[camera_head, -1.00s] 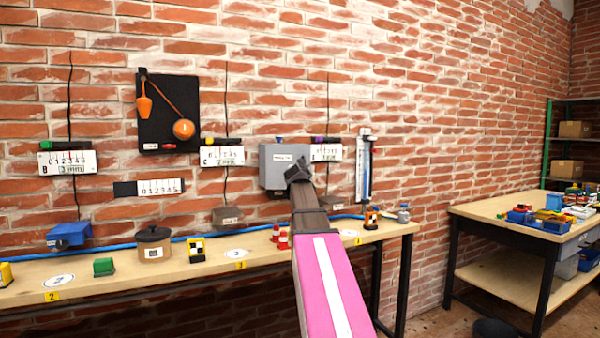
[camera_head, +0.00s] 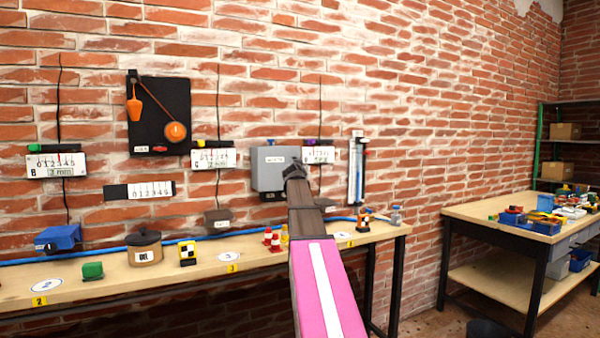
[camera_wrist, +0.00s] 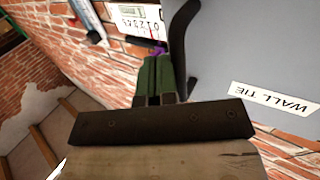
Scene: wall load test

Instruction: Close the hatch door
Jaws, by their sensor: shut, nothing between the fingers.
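The hatch is a grey box (camera_head: 268,177) on the brick wall with a small white label on its front. In the wrist view its grey front panel (camera_wrist: 240,45) carries a "WALL TIE" label and a dark bar handle (camera_wrist: 183,45). My gripper (camera_wrist: 157,62) has its fingers together and empty, close beside the handle; I cannot tell whether they touch it. In the head view my gripper (camera_head: 293,168) is at the box's right side and hides part of it. Whether the door stands slightly ajar is unclear.
A gauge card (camera_head: 318,155) and a tall gauge (camera_head: 357,170) hang right of the box. A cluttered workbench (camera_head: 490,208) stands at right.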

